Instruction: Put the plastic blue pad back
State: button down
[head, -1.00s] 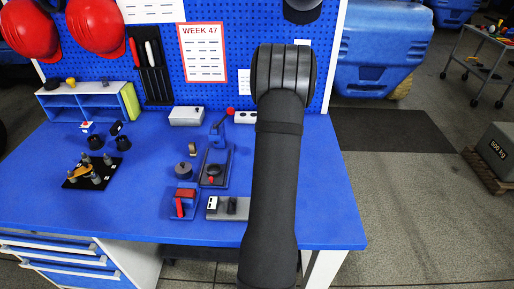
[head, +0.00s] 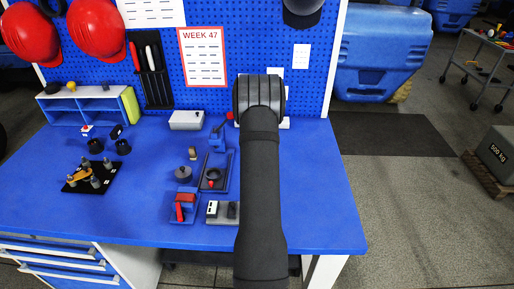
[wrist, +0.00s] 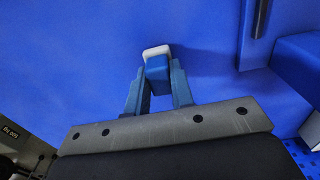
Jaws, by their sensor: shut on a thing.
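The blue pad (wrist: 158,68) is between my gripper's fingers (wrist: 158,82) in the wrist view, with a white piece (wrist: 156,50) at its far end. I cannot tell whether the white piece belongs to the pad. My gripper is shut on the pad, with the blue bench surface behind it. In the head view my own arm hides the gripper and pad. A dark-based fixture (head: 216,176) with a blue lever stand stands left of my arm. A small blue block with a red handle (head: 183,205) and a grey block (head: 222,213) are near the front edge.
A black plate with posts (head: 88,177) lies at the left of the blue bench (head: 130,215). A grey disc weight (head: 183,173), black cups (head: 123,147) and a grey box (head: 187,120) stand around. A pegboard (head: 215,100) rises behind. The bench right of my arm is clear.

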jog(key=shift+f, duration=0.1)
jog(key=c, duration=1.3)
grip_release()
jog(key=shift+o, duration=0.2)
notch_tip(320, 180, up, 12)
notch_tip(320, 180, down, 12)
jog(key=shift+r, duration=2.1)
